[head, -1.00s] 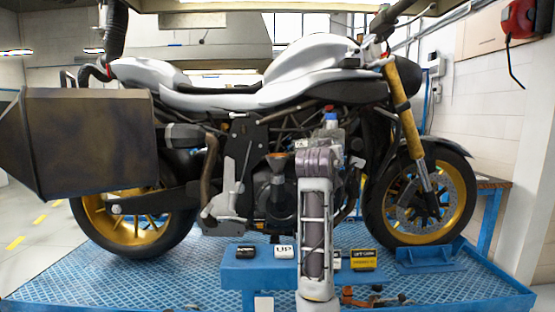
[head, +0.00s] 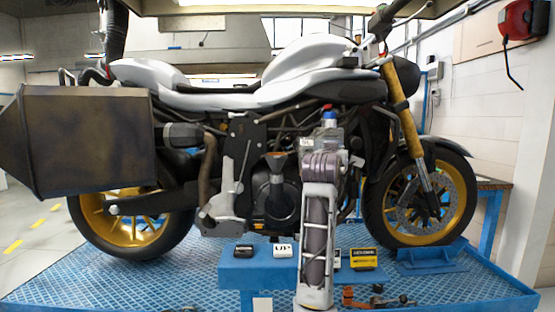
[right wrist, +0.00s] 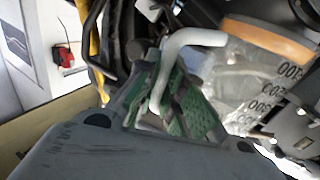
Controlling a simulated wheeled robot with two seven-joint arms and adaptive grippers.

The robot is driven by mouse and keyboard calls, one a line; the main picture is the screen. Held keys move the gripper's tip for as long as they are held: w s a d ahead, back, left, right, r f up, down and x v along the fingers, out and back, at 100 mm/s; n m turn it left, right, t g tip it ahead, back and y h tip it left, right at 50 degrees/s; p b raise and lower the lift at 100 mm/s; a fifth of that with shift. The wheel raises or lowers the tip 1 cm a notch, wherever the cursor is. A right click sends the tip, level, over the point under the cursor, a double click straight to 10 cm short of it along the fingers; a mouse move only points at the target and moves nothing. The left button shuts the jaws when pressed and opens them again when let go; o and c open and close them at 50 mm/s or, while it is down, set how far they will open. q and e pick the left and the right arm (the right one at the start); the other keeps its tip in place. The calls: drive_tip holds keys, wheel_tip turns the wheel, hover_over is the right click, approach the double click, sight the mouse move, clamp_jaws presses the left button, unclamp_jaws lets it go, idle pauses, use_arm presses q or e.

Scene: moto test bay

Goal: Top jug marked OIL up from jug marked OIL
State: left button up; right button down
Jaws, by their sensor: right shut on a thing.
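A clear, partly hidden jug (head: 326,138) with a small white label shows in front of the motorcycle's engine in the head view. The label is too small to read. In the right wrist view the clear jug (right wrist: 240,90) fills the right side, with number marks and an amber band. My right gripper (right wrist: 170,100) has green pads and is shut on the jug's pale bent handle (right wrist: 190,40). A blue cap-like thing (head: 330,116) shows just above the jug. A small orange-brown funnel (head: 277,157) sits at the engine, left of the jug. My left gripper is not in view.
The motorcycle (head: 250,95) stands on a blue ribbed platform (head: 130,270). A blue step (head: 236,268) in front carries small black, white and yellow boxes. Loose parts (head: 378,299) lie at its right. A large brown pannier (head: 90,140) stands out at the left.

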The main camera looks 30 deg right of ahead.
drive_tip(key=shift+a, duration=0.1)
drive_tip(key=shift+s+r, duration=0.15)
drive_tip(key=shift+r, duration=0.05)
use_arm(q)
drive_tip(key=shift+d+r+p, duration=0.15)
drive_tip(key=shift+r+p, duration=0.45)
drive_tip(key=shift+p, duration=0.05)
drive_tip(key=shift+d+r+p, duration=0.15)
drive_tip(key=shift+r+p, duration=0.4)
drive_tip(key=shift+p, duration=0.1)
use_arm(e)
drive_tip(key=shift+s+d+r, duration=0.35)
drive_tip(key=shift+s+r, duration=0.35)
drive_tip(key=shift+s, duration=0.15)
drive_tip(key=shift+s+d+r, duration=0.35)
drive_tip(key=shift+s+r, duration=0.3)
drive_tip(key=shift+s, duration=0.15)
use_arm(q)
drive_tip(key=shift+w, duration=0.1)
